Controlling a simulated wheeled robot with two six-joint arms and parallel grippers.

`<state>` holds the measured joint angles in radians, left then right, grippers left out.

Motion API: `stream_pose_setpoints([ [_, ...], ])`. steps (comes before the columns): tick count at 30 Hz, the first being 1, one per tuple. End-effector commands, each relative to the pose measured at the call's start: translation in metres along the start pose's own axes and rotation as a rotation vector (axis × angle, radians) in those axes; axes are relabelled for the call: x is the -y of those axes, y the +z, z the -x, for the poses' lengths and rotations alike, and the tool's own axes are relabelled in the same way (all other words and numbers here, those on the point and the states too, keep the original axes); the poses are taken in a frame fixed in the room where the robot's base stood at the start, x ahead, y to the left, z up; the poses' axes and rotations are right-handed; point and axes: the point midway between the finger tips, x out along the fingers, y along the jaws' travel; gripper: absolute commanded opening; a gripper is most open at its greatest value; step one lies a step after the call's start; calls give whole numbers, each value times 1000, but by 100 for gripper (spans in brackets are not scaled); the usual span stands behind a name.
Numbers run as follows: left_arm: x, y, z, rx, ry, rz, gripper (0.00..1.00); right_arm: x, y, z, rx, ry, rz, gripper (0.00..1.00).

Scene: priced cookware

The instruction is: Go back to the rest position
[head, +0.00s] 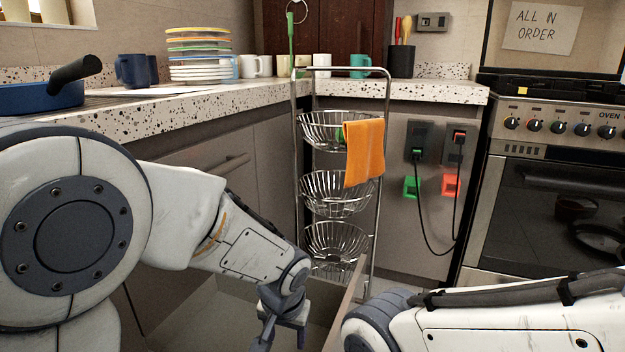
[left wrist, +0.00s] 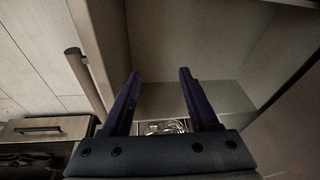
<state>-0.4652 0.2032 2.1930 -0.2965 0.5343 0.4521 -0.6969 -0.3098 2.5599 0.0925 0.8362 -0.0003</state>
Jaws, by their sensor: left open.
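My left gripper (head: 277,332) is low in the middle of the head view, pointing down over an open drawer (head: 347,305). In the left wrist view its two dark fingers (left wrist: 160,75) are apart with nothing between them. Behind them are the bare walls of a box-like space and a bar handle (left wrist: 85,80) at the left. My right arm (head: 500,322) reaches in from the lower right of the head view. Its gripper is out of the picture.
A wire basket rack (head: 337,190) with an orange cloth (head: 364,152) stands beyond the drawer. The speckled counter (head: 215,105) holds a blue pan (head: 45,96), stacked plates (head: 200,68) and several mugs. An oven (head: 560,200) stands at the right.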

Motion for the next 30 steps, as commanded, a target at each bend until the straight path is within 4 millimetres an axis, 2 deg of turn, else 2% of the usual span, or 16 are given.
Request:
stream_pose_setpoints([
  [1, 21, 12, -2, 12, 5, 39, 61, 0, 0, 0, 0, 0, 0, 62],
  [6, 62, 46, -5, 32, 24, 117, 61, 0, 0, 0, 0, 0, 0, 62],
  [12, 92, 78, -6, 37, 34, 189, 61, 0, 0, 0, 0, 0, 0, 62],
  [18, 109, 102, -6, 37, 36, 243, 61, 0, 0, 0, 0, 0, 0, 62],
  [21, 114, 112, -3, 36, 37, 261, 61, 0, 0, 2, 0, 0, 0, 62],
  [30, 72, 105, 47, 64, 86, 120, 61, 2, -2, 34, 0, 0, 0, 62],
])
